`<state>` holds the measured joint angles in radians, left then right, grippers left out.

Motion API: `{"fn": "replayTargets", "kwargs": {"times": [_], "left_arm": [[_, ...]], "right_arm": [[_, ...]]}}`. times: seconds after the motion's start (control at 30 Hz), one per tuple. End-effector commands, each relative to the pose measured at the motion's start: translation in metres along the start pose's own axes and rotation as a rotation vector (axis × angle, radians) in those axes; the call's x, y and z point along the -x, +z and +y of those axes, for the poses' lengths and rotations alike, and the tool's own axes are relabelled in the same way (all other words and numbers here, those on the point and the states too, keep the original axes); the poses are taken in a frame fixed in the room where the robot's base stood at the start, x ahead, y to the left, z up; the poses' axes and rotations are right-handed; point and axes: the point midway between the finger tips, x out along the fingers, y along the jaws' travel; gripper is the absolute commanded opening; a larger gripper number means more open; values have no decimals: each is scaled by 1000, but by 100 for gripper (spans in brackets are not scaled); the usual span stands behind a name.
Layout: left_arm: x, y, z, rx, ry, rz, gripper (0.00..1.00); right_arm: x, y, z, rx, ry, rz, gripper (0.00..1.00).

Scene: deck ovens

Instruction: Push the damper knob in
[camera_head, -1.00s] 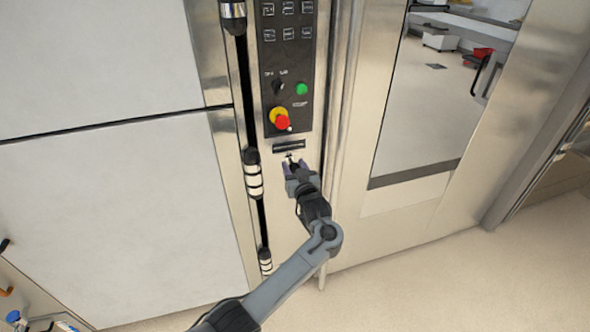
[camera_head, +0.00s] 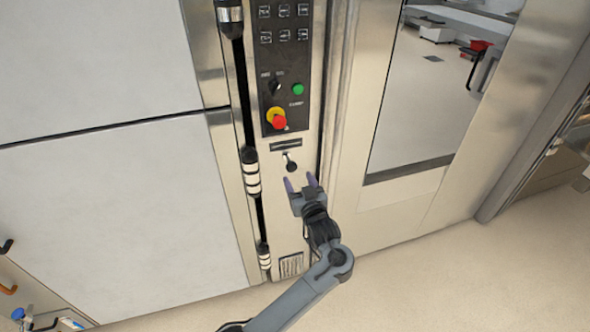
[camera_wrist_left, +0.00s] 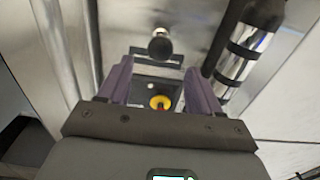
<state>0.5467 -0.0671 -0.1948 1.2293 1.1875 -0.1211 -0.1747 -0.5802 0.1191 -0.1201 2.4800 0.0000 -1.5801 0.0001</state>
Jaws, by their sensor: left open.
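The damper knob (camera_head: 291,166) is a small black ball on a short metal stem. It sticks out of the steel strip just under a dark slot below the control panel. My left gripper (camera_head: 299,181) is open, with its purple fingers just below and in front of the knob, apart from it and empty. In the left wrist view the knob (camera_wrist_left: 160,47) shows beyond the fingertips, roughly centred between the two fingers (camera_wrist_left: 158,80). How far the stem sticks out is hard to tell. My right gripper is not in view.
Above is the black control panel (camera_head: 287,60) with a red emergency button (camera_head: 279,122) on a yellow ring and a green button (camera_head: 298,89). A dark vertical bar with metal collars (camera_head: 251,175) runs to the left. A glass-windowed door (camera_head: 425,95) stands to the right.

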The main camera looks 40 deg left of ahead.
Motion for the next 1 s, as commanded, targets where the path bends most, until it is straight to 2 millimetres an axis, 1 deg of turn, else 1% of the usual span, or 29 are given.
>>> {"fn": "replayTargets", "kwargs": {"times": [0.03, 0.1, 0.23, 0.37, 0.6, 0.73, 0.83, 0.97, 1.0], "left_arm": [[8, -2, 1, 1, 2, -1, 64], [16, -1, 1, 0, 2, -1, 64], [26, -1, 0, 0, 1, 0, 64], [29, 0, 0, 0, 0, 1, 64], [30, 0, 0, 0, 0, 1, 64], [29, 0, 0, -17, 0, 1, 44], [29, -1, 0, -86, 0, 3, 29], [29, -5, 1, -279, -1, 18, 9], [30, -8, 1, -357, -1, 27, 3]], "right_arm": [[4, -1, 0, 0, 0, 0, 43], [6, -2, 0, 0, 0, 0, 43], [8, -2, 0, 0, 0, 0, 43], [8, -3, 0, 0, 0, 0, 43], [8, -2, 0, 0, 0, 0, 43], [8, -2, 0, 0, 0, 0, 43], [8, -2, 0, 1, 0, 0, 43], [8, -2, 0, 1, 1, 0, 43], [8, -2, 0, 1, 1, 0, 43]]}}
